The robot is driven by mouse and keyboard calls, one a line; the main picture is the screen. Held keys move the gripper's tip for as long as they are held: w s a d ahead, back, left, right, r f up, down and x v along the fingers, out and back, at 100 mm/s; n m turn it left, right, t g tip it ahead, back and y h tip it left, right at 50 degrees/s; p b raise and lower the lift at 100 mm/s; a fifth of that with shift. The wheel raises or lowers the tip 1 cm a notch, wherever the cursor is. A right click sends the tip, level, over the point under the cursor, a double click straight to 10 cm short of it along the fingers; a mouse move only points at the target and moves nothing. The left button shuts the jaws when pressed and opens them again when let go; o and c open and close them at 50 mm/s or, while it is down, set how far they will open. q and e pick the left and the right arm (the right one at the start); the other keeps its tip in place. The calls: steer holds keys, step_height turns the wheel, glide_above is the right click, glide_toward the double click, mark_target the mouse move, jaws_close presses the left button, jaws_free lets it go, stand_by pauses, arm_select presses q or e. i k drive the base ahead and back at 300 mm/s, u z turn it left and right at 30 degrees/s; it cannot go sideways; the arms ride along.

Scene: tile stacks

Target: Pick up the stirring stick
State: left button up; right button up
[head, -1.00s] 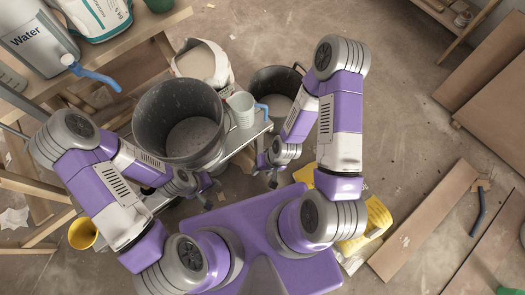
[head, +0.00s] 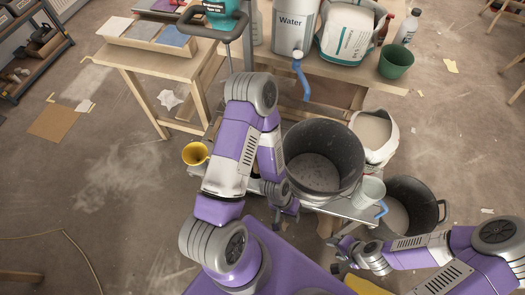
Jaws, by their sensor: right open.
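I cannot make out a stirring stick in the head view. A large dark bucket (head: 318,190) stands on a low metal platform (head: 345,210) with pale grey material inside. My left gripper (head: 286,218) is just in front of the bucket, its fingers apart and nothing visible between them. My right gripper (head: 343,246) is open and empty near the platform's front right corner.
A black bucket (head: 436,214) and a white open sack (head: 378,143) stand to the right. Behind, a wooden bench bears a water container (head: 291,38), a bag (head: 345,40) and a green pot (head: 396,61). The left floor is mostly clear.

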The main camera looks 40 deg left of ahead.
mark_target(256, 174)
steer(key=z, duration=0.05)
steer(key=k, duration=0.4)
steer(key=u, duration=0.7)
steer(key=i, duration=0.15)
steer(key=u, duration=0.55)
